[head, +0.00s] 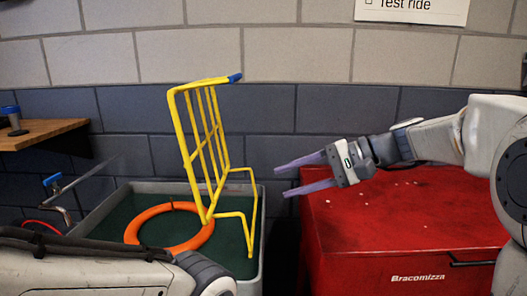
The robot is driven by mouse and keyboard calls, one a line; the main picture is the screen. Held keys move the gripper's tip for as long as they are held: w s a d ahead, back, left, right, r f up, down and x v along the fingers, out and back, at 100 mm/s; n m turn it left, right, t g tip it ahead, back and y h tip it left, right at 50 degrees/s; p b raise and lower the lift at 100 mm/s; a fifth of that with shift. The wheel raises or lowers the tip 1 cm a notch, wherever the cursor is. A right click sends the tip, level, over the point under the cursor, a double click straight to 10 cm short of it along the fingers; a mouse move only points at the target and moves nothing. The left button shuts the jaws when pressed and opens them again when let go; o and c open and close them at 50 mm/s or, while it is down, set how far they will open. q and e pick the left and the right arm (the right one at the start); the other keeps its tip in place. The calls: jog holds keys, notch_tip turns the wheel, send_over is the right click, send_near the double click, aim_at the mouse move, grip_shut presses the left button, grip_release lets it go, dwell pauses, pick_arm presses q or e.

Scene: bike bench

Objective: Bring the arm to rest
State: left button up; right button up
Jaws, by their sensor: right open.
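My right arm comes in from the right, and its gripper (288,180) is open and empty. Its two purple fingers point left, in front of the dark wall near the left end of a red chest. My left arm crosses the lower left corner of the head view; its gripper is not in view.
A red chest (420,220) stands at the right. A grey bin (105,207) with a green inside holds an orange ring (150,211) and a yellow wire rack (187,140), which rises above the rim. A wooden shelf (45,130) bears a dark cup (13,117) at the left.

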jog(key=s+d+f+n+h, duration=0.2)
jog(key=s+d+f+h, duration=0.2)
jog(key=f, duration=0.5)
jog(key=s+d+f+n+h, duration=0.2)
jog(key=s+d+f+h, duration=0.2)
jog(key=f, duration=0.5)
jog(key=s+d+f+n+h, duration=0.2)
jog(key=s+d+f+h, duration=0.25)
jog(key=f, duration=0.55)
jog(key=s+a+r+n+g+y, duration=0.1)
jog(key=s+a+r+n+g, duration=0.35)
jog(key=s+a, duration=0.9)
notch_tip(320, 180, up, 20)
jog(key=n+t+p, duration=0.1)
jog(key=n+p, duration=0.1)
jog(key=p, duration=1.6)
jog(key=shift+r+t, duration=0.15)
jog(key=shift+t, duration=0.2)
jog(key=shift+a, duration=0.2)
